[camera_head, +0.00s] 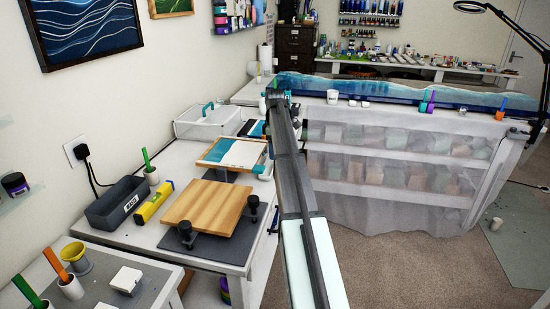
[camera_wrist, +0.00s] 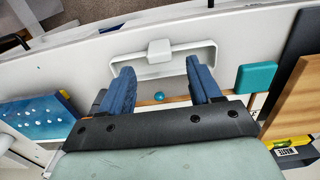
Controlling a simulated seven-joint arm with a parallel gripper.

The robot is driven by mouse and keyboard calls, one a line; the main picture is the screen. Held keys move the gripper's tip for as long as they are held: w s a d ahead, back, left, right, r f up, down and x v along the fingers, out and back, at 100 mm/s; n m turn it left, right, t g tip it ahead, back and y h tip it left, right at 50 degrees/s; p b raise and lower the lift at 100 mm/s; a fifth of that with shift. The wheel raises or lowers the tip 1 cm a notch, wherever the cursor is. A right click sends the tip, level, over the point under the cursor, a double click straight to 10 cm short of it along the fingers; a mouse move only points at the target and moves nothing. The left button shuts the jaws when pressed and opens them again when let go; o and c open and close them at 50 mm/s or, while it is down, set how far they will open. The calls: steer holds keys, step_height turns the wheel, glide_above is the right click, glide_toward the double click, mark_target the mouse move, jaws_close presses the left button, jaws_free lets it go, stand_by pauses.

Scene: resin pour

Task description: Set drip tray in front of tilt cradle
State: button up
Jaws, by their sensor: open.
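A shallow white tray with a raised block on its far rim, which looks like the drip tray (camera_wrist: 207,52), lies near the table edge in the wrist view. My gripper (camera_wrist: 160,68) is open, its two blue fingers pointing toward the tray with the block between their tips in the picture; I cannot tell whether they touch it. In the head view my gripper (camera_head: 274,92) is at the far end of my arm. A wood-edged stand with a white and blue panel, likely the tilt cradle (camera_head: 233,153), stands just left of my arm. My gripper hides part of it in the wrist view.
A wooden board (camera_head: 205,205) on a dark stand, a yellow level (camera_head: 153,202) and a grey waste bin (camera_head: 117,202) are nearer on the table. A clear lidded box (camera_head: 207,122) stands behind the cradle. A blue speckled panel (camera_wrist: 40,115) is at left.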

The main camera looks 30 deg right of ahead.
step_height(320, 180, up, 8)
steer(key=shift+f, duration=0.25)
stand_by(0.5)
